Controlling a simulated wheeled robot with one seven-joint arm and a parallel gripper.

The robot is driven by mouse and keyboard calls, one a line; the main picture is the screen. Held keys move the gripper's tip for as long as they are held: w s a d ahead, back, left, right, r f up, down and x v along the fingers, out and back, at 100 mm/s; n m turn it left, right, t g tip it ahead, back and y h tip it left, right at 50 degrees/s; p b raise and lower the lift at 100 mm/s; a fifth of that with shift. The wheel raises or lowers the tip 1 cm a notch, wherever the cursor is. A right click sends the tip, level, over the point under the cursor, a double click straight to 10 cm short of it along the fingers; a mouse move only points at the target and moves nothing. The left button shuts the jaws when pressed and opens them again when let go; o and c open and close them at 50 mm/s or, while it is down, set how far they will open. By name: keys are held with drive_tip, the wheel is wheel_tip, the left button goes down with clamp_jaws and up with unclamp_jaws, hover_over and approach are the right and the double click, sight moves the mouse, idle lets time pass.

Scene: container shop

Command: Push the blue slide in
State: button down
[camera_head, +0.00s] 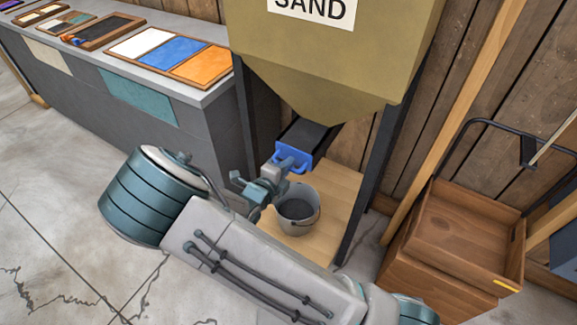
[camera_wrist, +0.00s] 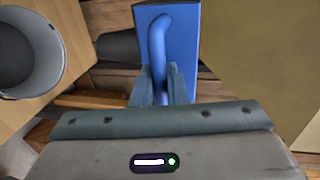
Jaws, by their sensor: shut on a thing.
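The blue slide (camera_head: 292,157) sits at the bottom outlet of the sand hopper (camera_head: 340,60), with a dark plate running back from it under the funnel. In the wrist view the blue slide (camera_wrist: 180,40) shows its flat blue face and its bar handle (camera_wrist: 157,45). My gripper (camera_head: 268,178) is shut on this handle, and its fingers (camera_wrist: 161,85) close around the bar. My arm hides part of the floor in front of the hopper. A grey bucket (camera_head: 298,209) stands on the wooden base below the slide; its inside looks dark.
The bucket (camera_wrist: 30,50) is close beside my gripper in the wrist view. Dark hopper legs (camera_head: 372,180) flank the outlet. A wooden cart (camera_head: 465,235) stands at the right, and a grey counter (camera_head: 150,110) with colour sample trays is at the left.

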drive_tip(key=c, duration=1.7)
unclamp_jaws()
drive_tip(key=shift+w, duration=0.15)
drive_tip(key=shift+c, duration=0.2)
drive_tip(key=shift+o, duration=1)
drive_tip(key=shift+w+d, duration=0.1)
drive_tip(key=shift+d, duration=0.05)
drive_tip(key=p+v, duration=0.2)
drive_tip(key=v, duration=1.2)
